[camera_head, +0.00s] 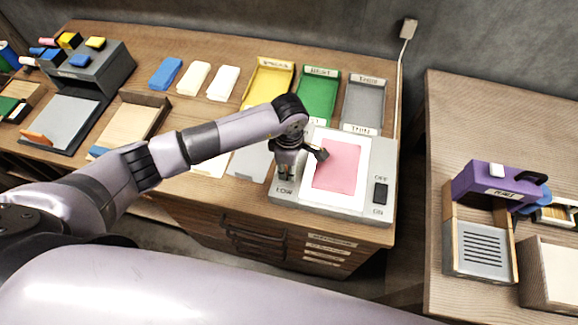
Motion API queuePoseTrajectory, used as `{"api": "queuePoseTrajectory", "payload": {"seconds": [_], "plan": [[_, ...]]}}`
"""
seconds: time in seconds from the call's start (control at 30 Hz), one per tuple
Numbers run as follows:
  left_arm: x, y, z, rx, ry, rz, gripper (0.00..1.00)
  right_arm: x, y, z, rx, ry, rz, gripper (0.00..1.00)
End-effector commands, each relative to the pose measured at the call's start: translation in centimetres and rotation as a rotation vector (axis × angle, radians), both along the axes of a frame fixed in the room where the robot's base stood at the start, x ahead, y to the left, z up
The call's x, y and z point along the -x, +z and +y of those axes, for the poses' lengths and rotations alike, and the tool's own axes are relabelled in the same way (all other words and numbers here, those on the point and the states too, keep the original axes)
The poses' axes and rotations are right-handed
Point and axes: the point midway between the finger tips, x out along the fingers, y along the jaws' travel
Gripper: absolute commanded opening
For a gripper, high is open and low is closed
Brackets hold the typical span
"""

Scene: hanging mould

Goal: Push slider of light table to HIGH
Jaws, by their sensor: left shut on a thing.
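The light table (384,160) is a pale grey box on the wooden desk. A pink sheet (338,167) lies on its white lit panel. LOW is printed at the near left corner, and a black switch with OFF and ON is on the right. My left gripper (286,174) reaches down over the left strip, just above the LOW label, and is shut on the slider there. The gripper covers the slider knob and most of its track, so the HIGH end is hidden. My right gripper is not in view.
Yellow (247,101), green (318,88) and grey (364,104) trays stand behind the light table. Blue and cream blocks lie to their left. A second table with a purple device (492,181) stands right, across a gap.

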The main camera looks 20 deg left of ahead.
Motion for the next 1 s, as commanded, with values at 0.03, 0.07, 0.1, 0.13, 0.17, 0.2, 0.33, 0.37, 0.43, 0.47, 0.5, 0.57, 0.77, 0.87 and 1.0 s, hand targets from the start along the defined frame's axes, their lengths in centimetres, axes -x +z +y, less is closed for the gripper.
{"api": "queuePoseTrajectory", "payload": {"seconds": [0.03, 0.07, 0.1, 0.13, 0.17, 0.2, 0.33, 0.37, 0.43, 0.47, 0.5, 0.57, 0.77, 0.87, 1.0], "plan": [[0.0, 0.0, 0.0, 0.0, 0.0, 0.0, 0.07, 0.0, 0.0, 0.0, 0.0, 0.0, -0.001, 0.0], [0.0, 0.0, 0.0, 0.0, 0.0, 0.0, 0.05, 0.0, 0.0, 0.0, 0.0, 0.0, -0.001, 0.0], [0.0, 0.0, 0.0, 0.0, 0.0, 0.0, 0.02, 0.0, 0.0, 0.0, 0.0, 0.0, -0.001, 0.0], [0.0, 0.0, 0.0, 0.0, 0.0, 0.0, 0.0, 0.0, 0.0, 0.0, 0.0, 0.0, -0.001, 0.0], [0.0, 0.0, 0.0, 0.0, 0.0, 0.0, 0.0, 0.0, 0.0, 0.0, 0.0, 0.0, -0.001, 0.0], [0.0, 0.0, 0.0, 0.0, 0.0, 0.0, 0.0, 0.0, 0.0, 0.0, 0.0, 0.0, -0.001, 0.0], [0.0, 0.0, 0.0, 0.0, 0.0, 0.0, 0.0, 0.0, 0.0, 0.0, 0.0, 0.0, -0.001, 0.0], [0.0, 0.0, 0.0, 0.0, 0.0, 0.0, 0.0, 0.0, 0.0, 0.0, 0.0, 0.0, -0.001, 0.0], [0.0, 0.0, 0.0, 0.0, 0.0, 0.0, 0.0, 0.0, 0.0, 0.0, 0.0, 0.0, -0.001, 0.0], [0.0, 0.0, 0.0, 0.0, 0.0, 0.0, 0.0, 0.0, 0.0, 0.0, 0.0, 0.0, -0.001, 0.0], [0.0, 0.0, 0.0, 0.0, 0.0, 0.0, 0.0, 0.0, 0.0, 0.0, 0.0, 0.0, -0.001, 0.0], [0.0, 0.1, 0.0, 0.0, 0.0, 0.0, 0.0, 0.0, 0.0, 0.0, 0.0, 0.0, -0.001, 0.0], [-1.0, -0.4, 0.0, 0.0, 0.001, -0.003, 0.0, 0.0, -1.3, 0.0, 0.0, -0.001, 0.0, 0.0], [-2.6, -0.7, 0.1, 0.0, 0.003, -0.007, 0.0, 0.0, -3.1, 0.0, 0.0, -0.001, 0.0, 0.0], [-5.0, -0.7, 0.2, 0.0, 0.002, -0.007, 0.0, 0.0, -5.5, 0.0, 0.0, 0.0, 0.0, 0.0]]}}
